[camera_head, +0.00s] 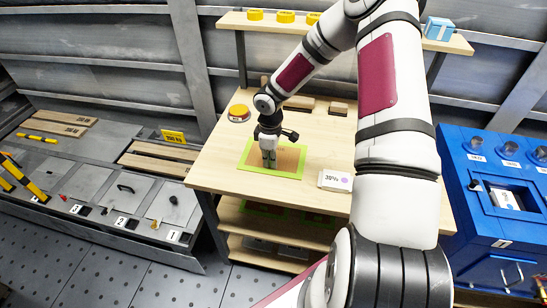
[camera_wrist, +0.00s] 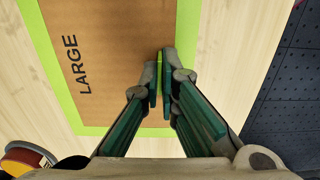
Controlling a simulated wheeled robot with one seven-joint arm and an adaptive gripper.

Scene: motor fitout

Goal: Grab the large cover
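A brown rectangle marked LARGE (camera_wrist: 105,60) with a lime-green border lies flat on the wooden table. In the head view the same rectangle (camera_head: 291,158) is near the table's left front, partly covered by my gripper (camera_head: 269,160). I cannot tell whether it is a cover or a marked place. In the wrist view my gripper (camera_wrist: 160,80) has its fingertips together over the rectangle's right side, near the green edge. No object shows between the fingertips. I cannot tell whether they touch the surface.
A yellow-topped round object (camera_head: 239,112) stands at the table's left. A white labelled box (camera_head: 335,181) lies right of the rectangle. A shelf (camera_head: 232,21) behind bears yellow pieces and a light-blue box (camera_head: 438,29). A blue cabinet (camera_head: 490,225) stands right, a grey numbered bench (camera_head: 100,185) left.

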